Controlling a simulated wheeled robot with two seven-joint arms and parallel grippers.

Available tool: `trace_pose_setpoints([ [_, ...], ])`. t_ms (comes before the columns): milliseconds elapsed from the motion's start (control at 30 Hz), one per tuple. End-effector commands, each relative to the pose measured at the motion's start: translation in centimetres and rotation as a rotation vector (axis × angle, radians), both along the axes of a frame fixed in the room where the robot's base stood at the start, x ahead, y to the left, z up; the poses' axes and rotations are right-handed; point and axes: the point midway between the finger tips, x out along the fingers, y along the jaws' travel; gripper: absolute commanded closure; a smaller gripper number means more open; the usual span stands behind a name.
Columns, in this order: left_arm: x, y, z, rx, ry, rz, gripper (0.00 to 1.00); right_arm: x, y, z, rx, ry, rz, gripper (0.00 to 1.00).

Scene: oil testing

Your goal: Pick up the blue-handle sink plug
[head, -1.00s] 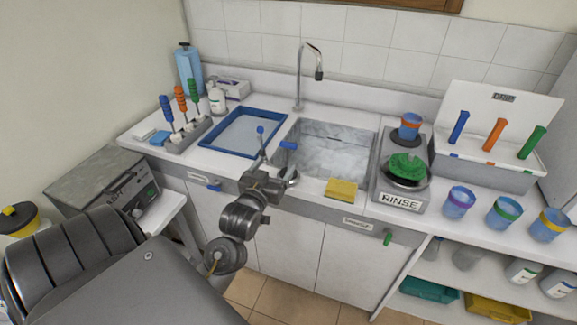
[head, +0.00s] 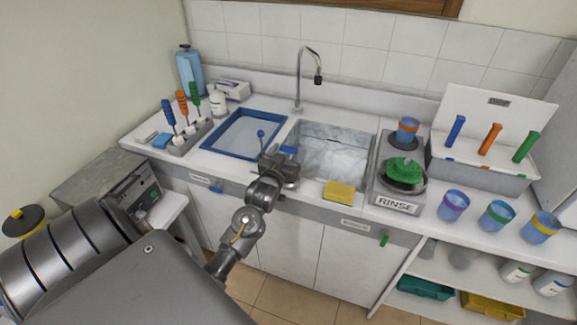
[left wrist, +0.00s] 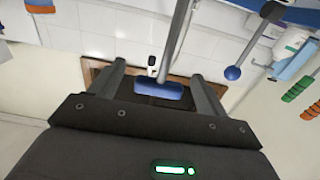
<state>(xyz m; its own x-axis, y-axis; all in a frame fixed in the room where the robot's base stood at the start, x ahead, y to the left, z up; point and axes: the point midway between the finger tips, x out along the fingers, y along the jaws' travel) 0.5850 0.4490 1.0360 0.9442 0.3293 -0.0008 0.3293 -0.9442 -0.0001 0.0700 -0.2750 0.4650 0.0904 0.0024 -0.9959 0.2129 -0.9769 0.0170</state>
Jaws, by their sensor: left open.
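The blue handle of the sink plug (head: 289,150) shows at the front left corner of the sink in the head view. My left gripper (head: 280,168) is right at it and hides its lower part. In the left wrist view, the blue handle of the plug (left wrist: 158,89) lies between the two fingers of my open left gripper (left wrist: 160,82), apart from both. A grey stem runs up from the handle in that view. A lever with a blue ball (head: 260,133) stands just left of the plug. It also shows in the left wrist view (left wrist: 232,73). My right gripper is not in view.
The sink basin (head: 340,185) has a yellow sponge (head: 345,190) on its front edge. A blue tray (head: 212,150) lies to the left. A tap (head: 298,85) stands behind. The RINSE unit (head: 397,203) and several cups are on the right.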

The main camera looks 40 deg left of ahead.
Motion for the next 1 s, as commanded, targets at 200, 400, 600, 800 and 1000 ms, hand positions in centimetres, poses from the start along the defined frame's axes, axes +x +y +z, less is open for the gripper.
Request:
trace_pose_setpoints([
  [200,0.65,0.23,-0.06,0.0,-0.001,0.0,0.24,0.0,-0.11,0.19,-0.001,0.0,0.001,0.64],
  [400,0.62,0.23,-0.07,0.0,0.0,0.0,0.37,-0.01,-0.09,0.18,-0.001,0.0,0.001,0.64],
  [600,0.61,0.22,-0.08,0.0,0.0,0.0,0.63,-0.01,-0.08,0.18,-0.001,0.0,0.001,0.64],
  [800,0.6,0.23,-0.05,0.0,0.0,0.0,0.85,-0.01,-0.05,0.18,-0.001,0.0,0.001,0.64],
  [1000,0.6,0.22,-0.02,0.0,-0.001,0.0,0.85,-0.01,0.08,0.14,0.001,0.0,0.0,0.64],
])
